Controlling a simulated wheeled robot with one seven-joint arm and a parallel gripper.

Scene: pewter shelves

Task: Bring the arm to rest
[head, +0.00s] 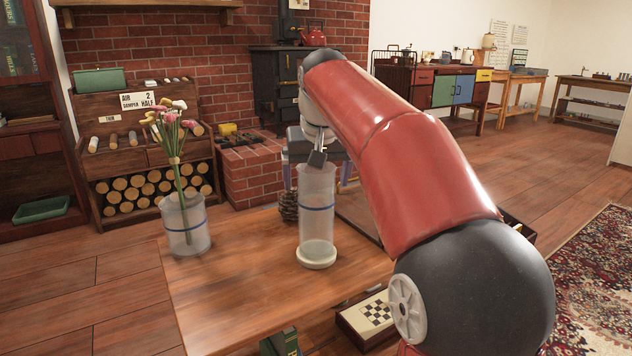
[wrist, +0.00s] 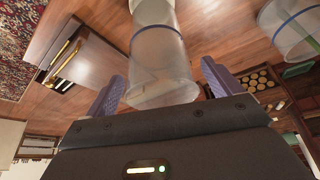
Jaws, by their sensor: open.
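My gripper (head: 316,183) is behind the top of a tall clear cylinder vase (head: 317,215). Its two purple fingers show on either side of the vase in the head view, pointing down. In the wrist view my gripper (wrist: 160,85) is open, with the vase's rim (wrist: 162,95) between the spread fingers in the picture and a gap on each side. The vase stands upright, with a blue band and a pale round base, on the wooden table (head: 225,300). My red arm reaches across the right of the head view.
A second clear vase (head: 186,235) with pink and white flowers (head: 170,120) stands at the table's left edge. A pinecone (head: 288,207) sits just behind the tall vase. A checkerboard box (head: 368,318) and a green book (head: 281,343) are below the table's front edge.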

